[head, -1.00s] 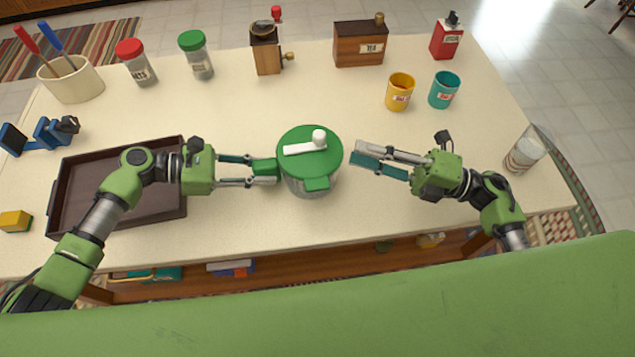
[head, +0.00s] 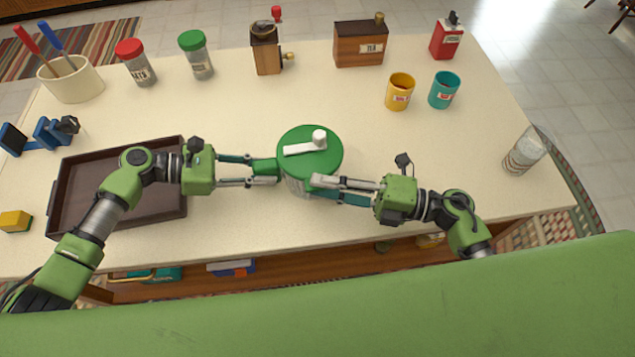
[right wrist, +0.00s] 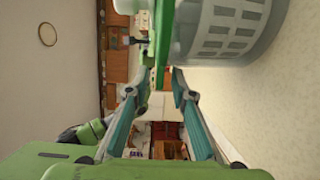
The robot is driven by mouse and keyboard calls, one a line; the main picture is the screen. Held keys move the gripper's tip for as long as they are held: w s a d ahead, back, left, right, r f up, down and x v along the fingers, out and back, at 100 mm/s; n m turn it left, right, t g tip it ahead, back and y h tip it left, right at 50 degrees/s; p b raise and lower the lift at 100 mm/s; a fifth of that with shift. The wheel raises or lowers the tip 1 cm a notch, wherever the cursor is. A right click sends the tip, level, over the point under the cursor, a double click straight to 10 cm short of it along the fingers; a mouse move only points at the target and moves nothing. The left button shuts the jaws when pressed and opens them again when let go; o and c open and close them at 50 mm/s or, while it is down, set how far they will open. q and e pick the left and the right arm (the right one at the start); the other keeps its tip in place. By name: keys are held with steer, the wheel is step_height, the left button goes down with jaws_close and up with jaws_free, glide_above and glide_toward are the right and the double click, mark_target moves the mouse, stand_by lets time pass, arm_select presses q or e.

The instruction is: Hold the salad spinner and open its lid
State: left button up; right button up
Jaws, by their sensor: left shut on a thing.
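The salad spinner stands on the table, with a green lid (head: 308,160), a white crank (head: 305,148) on top and a pale slotted bowl (head: 296,186). The lid looks seated on the bowl. My left gripper (head: 266,173) is shut on the green side handle at the spinner's left. My right gripper (head: 318,187) is at the spinner's front right and covers the lid's front tab in the head view. In the right wrist view its fingers (right wrist: 162,78) are apart, with a green part (right wrist: 163,40) at the gap. Contact with it is unclear. The slotted bowl (right wrist: 226,35) shows beside it.
A dark tray (head: 120,222) lies left under my left arm. Yellow (head: 399,95) and teal (head: 443,92) cups stand behind right. Jars, a grinder (head: 266,50) and a tea box (head: 360,45) line the back. A glass (head: 523,153) stands at the right edge.

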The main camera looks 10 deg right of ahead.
steer(key=shift+x, duration=0.8)
jaws_close()
steer(key=shift+r, duration=0.1)
